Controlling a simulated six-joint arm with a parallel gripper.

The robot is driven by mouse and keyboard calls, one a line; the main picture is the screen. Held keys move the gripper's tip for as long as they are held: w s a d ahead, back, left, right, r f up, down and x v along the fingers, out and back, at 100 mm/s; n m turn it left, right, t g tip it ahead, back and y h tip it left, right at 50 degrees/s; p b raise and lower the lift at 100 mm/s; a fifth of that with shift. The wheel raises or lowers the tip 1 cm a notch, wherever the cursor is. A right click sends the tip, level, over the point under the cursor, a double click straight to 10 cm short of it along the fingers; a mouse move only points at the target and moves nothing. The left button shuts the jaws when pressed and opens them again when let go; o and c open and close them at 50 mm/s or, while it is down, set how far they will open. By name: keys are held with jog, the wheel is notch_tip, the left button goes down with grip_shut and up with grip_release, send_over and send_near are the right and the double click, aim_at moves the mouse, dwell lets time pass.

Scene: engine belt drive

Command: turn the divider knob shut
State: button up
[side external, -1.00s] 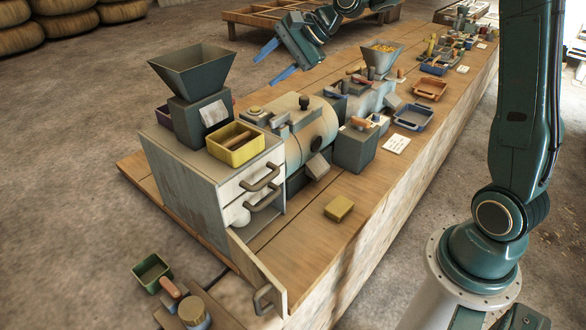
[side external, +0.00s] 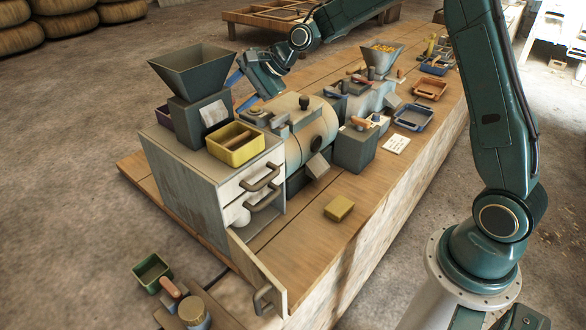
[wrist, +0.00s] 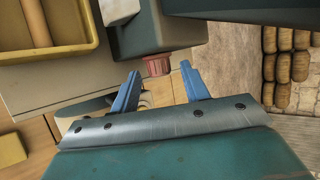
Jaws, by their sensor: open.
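The divider, a dark grey block (side external: 205,115) with a square hopper (side external: 192,70) on top, stands on the grey cabinet. In the wrist view a reddish ridged knob (wrist: 157,65) sticks out from the side of this dark block (wrist: 150,28); I take it as the divider knob. In the side view the knob is hidden. My gripper (side external: 241,92) is beside the block, low over the work, with its blue fingers apart. In the wrist view my gripper (wrist: 160,76) points at the knob, which shows in the gap between its fingertips. I cannot tell whether they touch it.
A yellow tray (side external: 260,143) sits on the cabinet close to the block. A cream drum machine (side external: 318,130) stands just beyond.

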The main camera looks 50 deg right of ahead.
jog(key=c, duration=1)
jog(key=shift+s+f+t, duration=0.1)
jog(key=shift+f+t, duration=0.05)
jog(key=shift+t, duration=0.25)
jog(key=shift+s+f+n+t+y, duration=0.2)
jog(key=shift+n+t+y, duration=0.15)
jog(key=shift+t, duration=0.75)
jog(key=shift+f+n+t+y, duration=0.25)
jog(key=shift+n+t, duration=0.2)
jog(key=shift+t, duration=0.65)
jog(key=shift+r, duration=0.1)
